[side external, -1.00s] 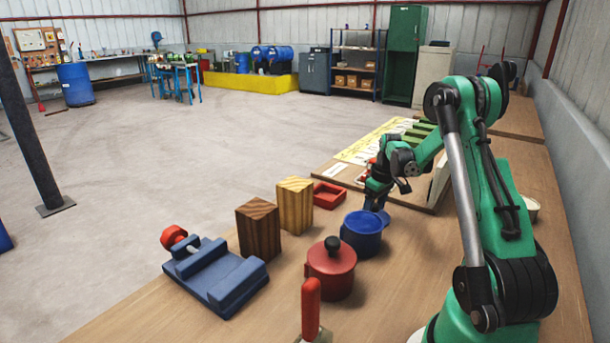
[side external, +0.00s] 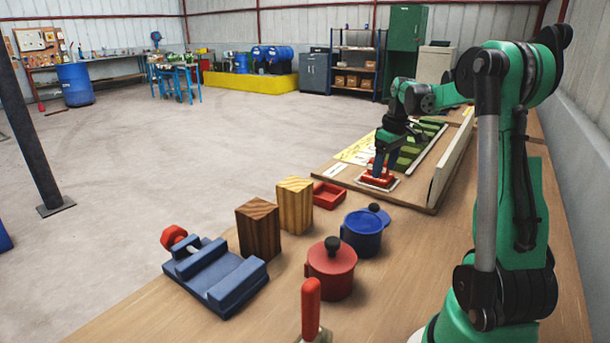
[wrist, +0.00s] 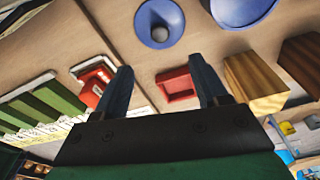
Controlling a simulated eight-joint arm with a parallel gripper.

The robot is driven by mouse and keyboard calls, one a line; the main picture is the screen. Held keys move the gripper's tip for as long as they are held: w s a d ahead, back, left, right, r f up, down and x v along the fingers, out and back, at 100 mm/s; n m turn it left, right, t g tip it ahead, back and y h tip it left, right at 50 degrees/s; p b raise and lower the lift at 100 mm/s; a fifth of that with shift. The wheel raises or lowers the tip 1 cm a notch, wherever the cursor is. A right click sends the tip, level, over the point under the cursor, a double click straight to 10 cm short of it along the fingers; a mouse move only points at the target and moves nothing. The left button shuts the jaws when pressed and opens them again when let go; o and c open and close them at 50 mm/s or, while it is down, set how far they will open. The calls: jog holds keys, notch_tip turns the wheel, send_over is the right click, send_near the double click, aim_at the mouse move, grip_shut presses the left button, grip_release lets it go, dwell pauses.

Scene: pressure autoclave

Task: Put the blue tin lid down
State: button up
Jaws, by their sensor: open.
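The blue tin lid (side external: 377,213) lies on the wooden table, just behind and right of the blue pot (side external: 362,234). The wrist view shows the lid (wrist: 159,22) with its knob, beside the blue pot (wrist: 241,8). My gripper (side external: 383,172) is open and clear of the lid, farther back. In the side view it overlaps a red object (side external: 377,181) on a white plate; I cannot tell whether they touch. In the wrist view my two fingers (wrist: 165,75) are spread apart and hold nothing.
A small red tray (side external: 328,195) and two wooden blocks (side external: 258,229) stand left of the blue pot. A lidded red pot (side external: 331,267) stands in front. A board (side external: 420,200) with green ridged strips lies behind. The bare table (side external: 430,240) right of the pots is free.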

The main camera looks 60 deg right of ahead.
jog(key=w+a+r+n+t+h, duration=0.1)
jog(key=w+a+r, duration=0.1)
jog(key=a, duration=0.6)
jog(key=w+a+r+t, duration=0.1)
jog(key=w+a, duration=0.2)
jog(key=a, duration=0.4)
jog(key=s+a+f+t, duration=0.1)
jog(key=a+t, duration=0.1)
jog(key=a, duration=0.6)
jog(key=s+a+f+n+t+y, duration=0.1)
jog(key=s+a, duration=0.1)
jog(key=a, duration=0.5)
jog(key=shift+a+t, duration=0.35)
jog(key=shift+t, duration=0.05)
